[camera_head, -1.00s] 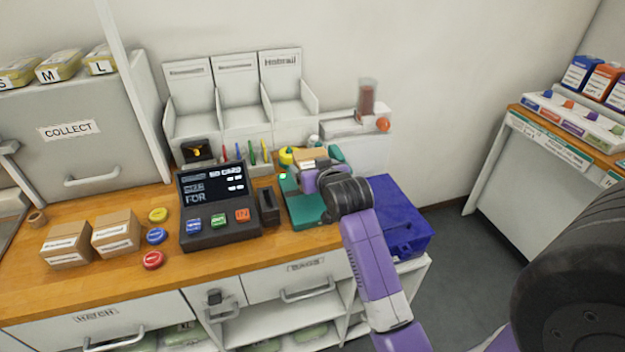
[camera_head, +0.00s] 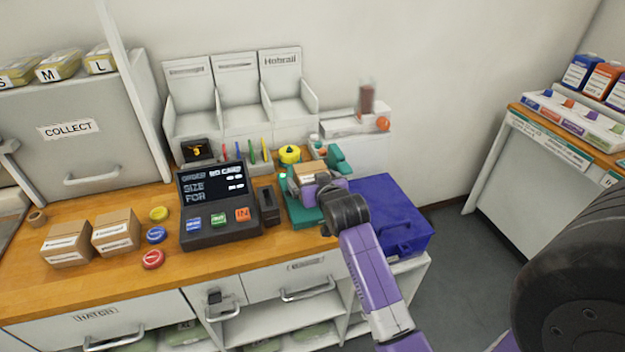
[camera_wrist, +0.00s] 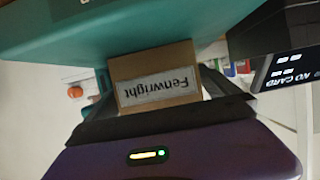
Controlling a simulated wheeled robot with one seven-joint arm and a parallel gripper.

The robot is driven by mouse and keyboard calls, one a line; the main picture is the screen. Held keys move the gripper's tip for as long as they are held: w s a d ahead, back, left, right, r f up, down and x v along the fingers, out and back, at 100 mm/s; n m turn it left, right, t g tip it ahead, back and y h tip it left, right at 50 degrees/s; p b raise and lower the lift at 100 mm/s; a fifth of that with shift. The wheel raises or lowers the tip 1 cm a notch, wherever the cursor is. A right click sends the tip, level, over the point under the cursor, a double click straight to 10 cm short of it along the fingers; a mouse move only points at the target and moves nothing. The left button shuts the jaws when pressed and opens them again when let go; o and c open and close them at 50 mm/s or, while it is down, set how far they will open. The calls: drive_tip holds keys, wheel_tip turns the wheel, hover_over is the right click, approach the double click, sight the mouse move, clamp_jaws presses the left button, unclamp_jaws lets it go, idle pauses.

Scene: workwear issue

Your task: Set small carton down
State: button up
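The small brown carton (camera_head: 311,168) is at my gripper (camera_head: 314,187), over the green stand (camera_head: 298,216) on the counter. In the wrist view the carton (camera_wrist: 157,88) shows a label reading "Fenwright", upside down. My dark fingers (camera_wrist: 158,95) lie along both sides of it, apparently shut on it, though a narrow pale strip shows by the right finger. The green stand (camera_wrist: 120,38) fills the top of the wrist view, close to the carton's edge. I cannot tell whether the carton touches it.
Left of the green stand are a small dark holder (camera_head: 267,205) and the order terminal (camera_head: 218,207). A blue box (camera_head: 397,213) stands close on the right. A yellow round item (camera_head: 290,154) and several pens are behind. Two cartons (camera_head: 116,232) sit farther left.

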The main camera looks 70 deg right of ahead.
drive_tip(key=shift+r, duration=0.15)
drive_tip(key=b+v, duration=0.1)
drive_tip(key=v, duration=1.1)
drive_tip(key=s+a+f+n+t+y, duration=0.1)
drive_tip(key=a+f+n+t+y, duration=0.15)
drive_tip(key=a, duration=0.75)
drive_tip(key=s+a+f+n+t+y, duration=0.1)
drive_tip(key=s+a+f+n+y, duration=0.15)
drive_tip(key=a, duration=0.65)
drive_tip(key=s+a+r+n+t+y, duration=0.1)
drive_tip(key=s+a+n+y, duration=0.1)
drive_tip(key=s+a, duration=0.4)
drive_tip(key=s+a+r+n+t+y, duration=0.1)
drive_tip(key=s+a+r+n+y, duration=0.1)
drive_tip(key=s+a, duration=0.4)
drive_tip(key=a+n+y, duration=0.1)
drive_tip(key=a, duration=0.2)
drive_tip(key=shift+r, duration=0.25)
drive_tip(key=shift+d+t, duration=0.1)
drive_tip(key=shift+t, duration=0.15)
